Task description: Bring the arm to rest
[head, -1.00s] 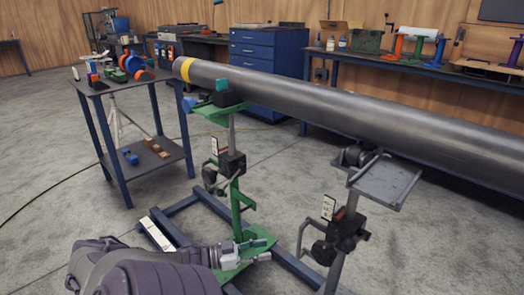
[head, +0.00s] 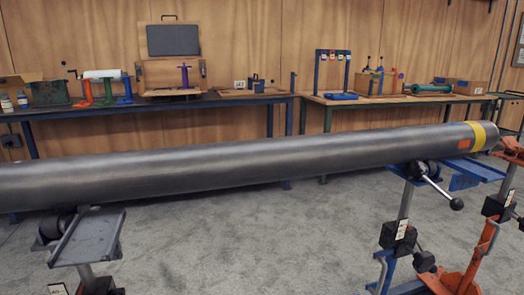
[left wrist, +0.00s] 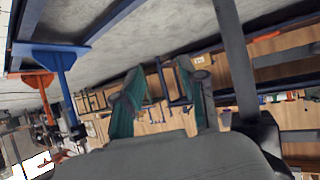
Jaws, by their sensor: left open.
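My left gripper (left wrist: 160,66) shows in the left wrist view, with its two green-lined fingers apart and nothing between them. Floor, wall and benches lie beyond the fingers in that tilted view. My left gripper and arm are out of the head view. My right gripper is in neither view. The long grey steel pipe (head: 250,161) runs across the head view, with a yellow band (head: 478,134) and an orange patch near its right end.
The pipe rests on a grey-topped stand (head: 92,238) at left and a blue stand (head: 405,205) at right. An orange stand (head: 476,262) is at far right. Benches (head: 210,103) with tools line the wall. In the left wrist view, a dark post (left wrist: 235,55) stands right of the fingers.

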